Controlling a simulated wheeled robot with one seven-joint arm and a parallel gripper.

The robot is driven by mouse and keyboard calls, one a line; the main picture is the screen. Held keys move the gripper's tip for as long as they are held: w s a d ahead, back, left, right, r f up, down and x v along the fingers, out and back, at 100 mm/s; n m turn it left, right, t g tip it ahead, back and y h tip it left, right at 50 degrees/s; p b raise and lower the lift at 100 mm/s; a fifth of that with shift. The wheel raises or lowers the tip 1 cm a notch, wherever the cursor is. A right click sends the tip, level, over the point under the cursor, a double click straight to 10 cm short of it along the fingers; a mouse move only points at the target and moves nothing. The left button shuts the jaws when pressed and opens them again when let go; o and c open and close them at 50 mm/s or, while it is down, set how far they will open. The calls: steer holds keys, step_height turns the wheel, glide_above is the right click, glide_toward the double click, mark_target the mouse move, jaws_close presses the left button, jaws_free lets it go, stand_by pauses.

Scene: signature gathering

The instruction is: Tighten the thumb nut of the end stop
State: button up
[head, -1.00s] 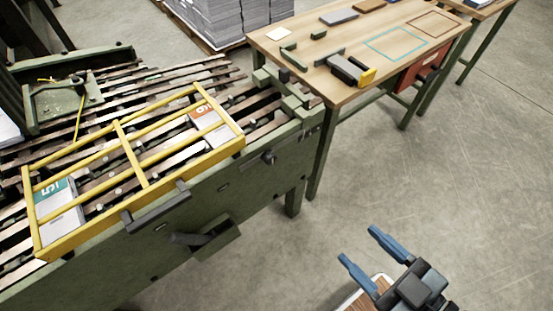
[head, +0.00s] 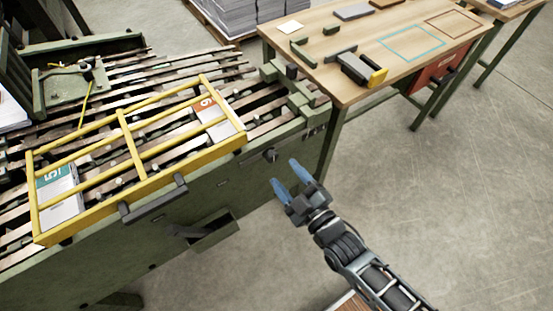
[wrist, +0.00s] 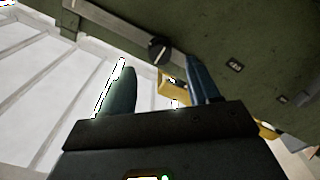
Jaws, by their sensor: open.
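A dark round knob (head: 269,155), which looks like the thumb nut, sits on the side of the green machine near its right end. In the wrist view a dark knob (wrist: 159,50) shows on a grey bar, beyond and between the fingertips. The green blocks (head: 292,92) on the rails at that end may be the end stop. I cannot tell for sure. My gripper (head: 287,178) has blue fingers, open and empty, in front of the machine's side, just right of and below the knob. In the wrist view my gripper (wrist: 156,68) has nothing between its fingers.
A yellow guard frame (head: 123,135) with a dark handle covers the rails and booklets. A dark open tray (head: 205,232) juts from the machine's side. A wooden table (head: 345,95) with tools stands behind on the right. The floor (head: 450,190) to the right is clear.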

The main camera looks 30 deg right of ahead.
mark_target(274, 159)
steer(key=shift+w, duration=2.7)
steer(key=shift+c, duration=0.2)
steer(key=c, duration=1)
